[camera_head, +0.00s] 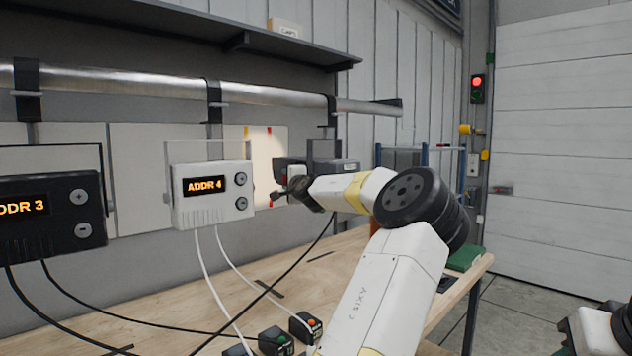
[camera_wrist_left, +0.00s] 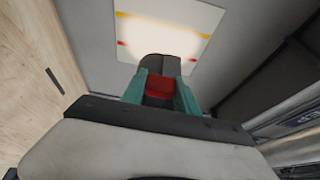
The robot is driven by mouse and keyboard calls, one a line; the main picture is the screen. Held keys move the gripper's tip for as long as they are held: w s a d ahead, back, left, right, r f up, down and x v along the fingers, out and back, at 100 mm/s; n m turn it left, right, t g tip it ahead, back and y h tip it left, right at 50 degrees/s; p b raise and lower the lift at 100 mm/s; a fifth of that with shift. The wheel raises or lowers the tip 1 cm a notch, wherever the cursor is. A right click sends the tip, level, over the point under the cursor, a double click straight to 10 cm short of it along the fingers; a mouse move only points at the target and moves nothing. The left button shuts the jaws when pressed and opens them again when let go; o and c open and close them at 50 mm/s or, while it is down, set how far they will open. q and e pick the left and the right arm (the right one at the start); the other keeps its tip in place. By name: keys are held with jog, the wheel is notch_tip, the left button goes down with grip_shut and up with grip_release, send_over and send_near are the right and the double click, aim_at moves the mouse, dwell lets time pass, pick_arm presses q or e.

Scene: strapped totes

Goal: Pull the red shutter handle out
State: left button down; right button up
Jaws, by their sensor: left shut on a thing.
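The red shutter handle (camera_wrist_left: 160,88) shows in the left wrist view as a small red block between the two teal fingers of my left gripper (camera_wrist_left: 161,96). The fingers are shut on it from both sides. A dark housing (camera_wrist_left: 160,64) stands right behind it. In the head view my left gripper (camera_head: 280,193) reaches in at the front of a dark lamp unit (camera_head: 325,163) that hangs under the pipe. The wrist and fingers mostly hide the handle there. Part of my right arm shows at the bottom right edge; its fingers do not show.
A white box reading ADDR 4 (camera_head: 212,195) hangs close left of the gripper, a black box (camera_head: 45,215) further left. Cables drop to the wooden bench (camera_head: 270,270). Small button boxes (camera_head: 303,326) stand at its front. A lit panel (camera_head: 265,150) is on the wall behind.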

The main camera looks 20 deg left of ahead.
pick_arm(q)
jog(key=c, duration=0.9)
grip_release()
jog(key=shift+s+a, duration=0.1)
jog(key=shift+s, duration=0.1)
jog(key=v, duration=0.7)
jog(key=shift+s+d, duration=0.3)
